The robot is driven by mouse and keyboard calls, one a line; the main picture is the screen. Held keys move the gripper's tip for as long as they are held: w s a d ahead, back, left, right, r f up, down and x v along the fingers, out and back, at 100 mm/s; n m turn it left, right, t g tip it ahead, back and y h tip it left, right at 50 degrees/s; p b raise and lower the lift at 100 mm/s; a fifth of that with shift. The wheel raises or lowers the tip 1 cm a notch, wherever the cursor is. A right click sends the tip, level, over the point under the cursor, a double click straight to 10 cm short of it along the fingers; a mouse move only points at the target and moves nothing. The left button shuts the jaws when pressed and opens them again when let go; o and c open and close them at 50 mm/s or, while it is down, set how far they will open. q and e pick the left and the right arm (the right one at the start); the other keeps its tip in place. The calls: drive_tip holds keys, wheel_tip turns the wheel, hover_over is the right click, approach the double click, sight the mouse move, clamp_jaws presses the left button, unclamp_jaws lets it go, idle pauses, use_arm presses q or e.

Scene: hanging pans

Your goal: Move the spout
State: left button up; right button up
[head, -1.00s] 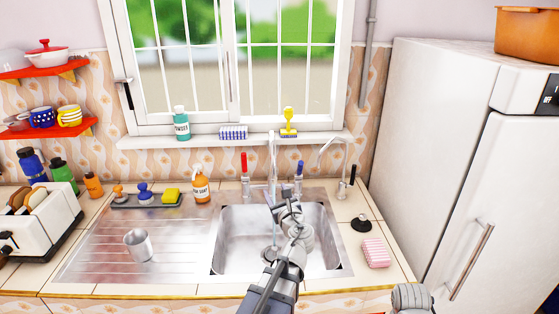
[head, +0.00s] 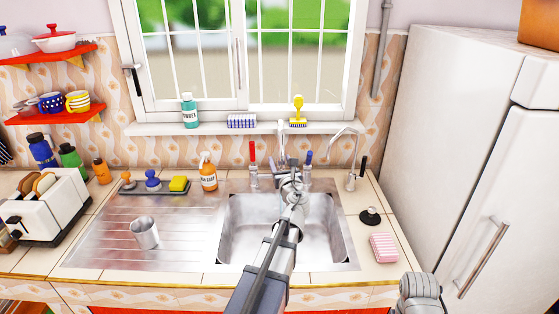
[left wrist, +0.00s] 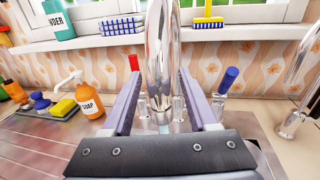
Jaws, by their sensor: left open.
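The chrome spout (left wrist: 162,50) rises between the red-handled and blue-handled taps behind the sink. In the left wrist view it stands between the two fingers of my open left gripper (left wrist: 160,85), with a finger on either side. I cannot tell whether either finger touches it. In the head view my left gripper (head: 292,180) reaches over the sink to the tap and hides most of the spout's lower part; the spout's upper part (head: 282,140) shows just above it. Of my right arm only a grey part shows at the bottom right; its gripper is out of view.
The red tap handle (head: 253,151) and blue tap handle (head: 308,158) flank the spout closely. A second thin faucet (head: 350,145) stands to the right. The sink basin (head: 245,235) is empty. A metal cup (head: 145,233) stands on the drainboard; a soap bottle (head: 208,173) is behind.

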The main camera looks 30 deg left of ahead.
use_arm(q)
drive_tip(key=shift+w+a, duration=0.45)
drive_tip(key=shift+w, duration=0.1)
drive_tip(key=shift+c, duration=0.3)
clamp_jaws()
idle(0.8)
